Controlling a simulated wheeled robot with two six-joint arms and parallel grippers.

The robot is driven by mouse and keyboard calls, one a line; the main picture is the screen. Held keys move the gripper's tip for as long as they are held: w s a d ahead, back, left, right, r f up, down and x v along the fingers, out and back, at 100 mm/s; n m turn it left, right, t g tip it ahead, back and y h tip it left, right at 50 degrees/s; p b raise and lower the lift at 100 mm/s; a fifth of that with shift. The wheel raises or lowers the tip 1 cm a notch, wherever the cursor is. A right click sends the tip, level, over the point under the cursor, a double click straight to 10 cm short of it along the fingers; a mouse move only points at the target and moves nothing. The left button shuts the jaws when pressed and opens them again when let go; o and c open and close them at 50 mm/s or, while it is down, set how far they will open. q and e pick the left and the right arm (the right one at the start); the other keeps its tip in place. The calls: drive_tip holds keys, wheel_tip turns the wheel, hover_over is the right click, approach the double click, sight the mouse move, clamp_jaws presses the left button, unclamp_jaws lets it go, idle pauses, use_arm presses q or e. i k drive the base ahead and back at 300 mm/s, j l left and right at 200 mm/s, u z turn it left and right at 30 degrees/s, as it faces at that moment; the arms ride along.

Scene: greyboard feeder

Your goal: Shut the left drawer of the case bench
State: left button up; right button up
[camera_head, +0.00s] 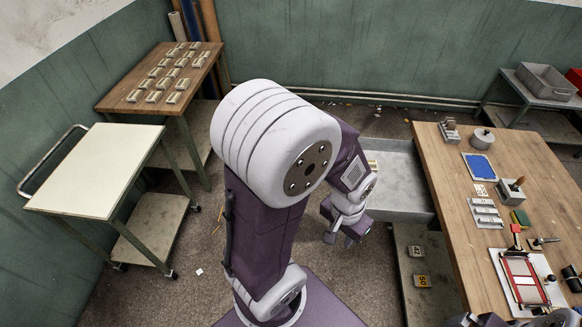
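The case bench (530,215) has a wooden top and stands at the right. A grey drawer (405,200) sticks out of its left side, pulled open, with a few small pale pieces in its far left part. My arm hides some of the drawer's left end. My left gripper (340,239) points down just left of the drawer's near left corner. Its two fingertips look apart, with nothing seen between them; I cannot tell if it touches the drawer. Parts of my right arm show at the bottom right edge; its fingers are not clear.
The bench top holds a blue pad (480,166), a red-framed press (523,279) and several small tools. A cream-topped cart (98,170) and a wooden table (130,98) stand left. Floor between is mostly clear.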

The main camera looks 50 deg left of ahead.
sight(401, 194)
drive_tip(key=j+u, duration=0.15)
drive_tip(key=u, duration=0.3)
drive_tip(key=j+u, duration=0.2)
drive_tip(key=u, duration=0.2)
drive_tip(key=i+l, duration=0.2)
drive_tip(key=i, duration=0.15)
drive_tip(key=i+l, duration=0.15)
drive_tip(key=i, duration=0.2)
drive_tip(key=i+l, duration=0.2)
drive_tip(key=i, duration=0.15)
